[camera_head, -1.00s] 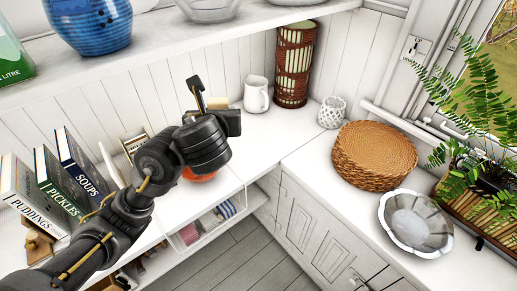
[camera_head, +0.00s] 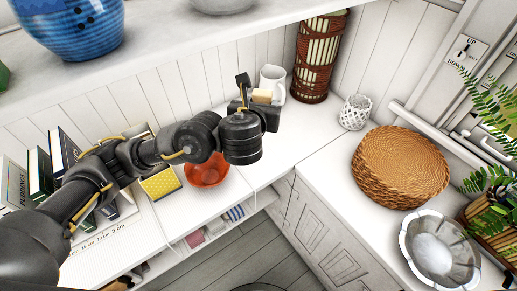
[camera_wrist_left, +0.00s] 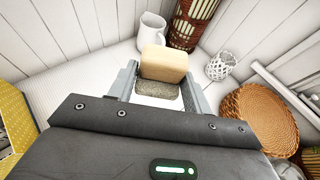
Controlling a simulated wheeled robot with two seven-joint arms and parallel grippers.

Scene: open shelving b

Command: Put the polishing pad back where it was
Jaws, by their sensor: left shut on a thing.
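The polishing pad appears as a small block with a beige upper part and a grey, rough lower part (camera_wrist_left: 163,64). My left gripper (camera_wrist_left: 160,84) is shut on it, one finger on each side, in the left wrist view. In the head view the pad (camera_head: 262,96) shows small at the end of my left gripper (camera_head: 254,97), held above the white counter (camera_head: 300,125), in front of the white jug (camera_head: 272,82). The pad's underside is hidden. My right gripper is not in view.
A red-orange bowl (camera_head: 207,172) and a yellow patterned box (camera_head: 160,184) stand below my left arm. A tall wicker cylinder (camera_head: 318,55), a white lattice cup (camera_head: 355,112) and stacked woven mats (camera_head: 400,165) lie to the right. An upper shelf (camera_head: 170,62) runs overhead.

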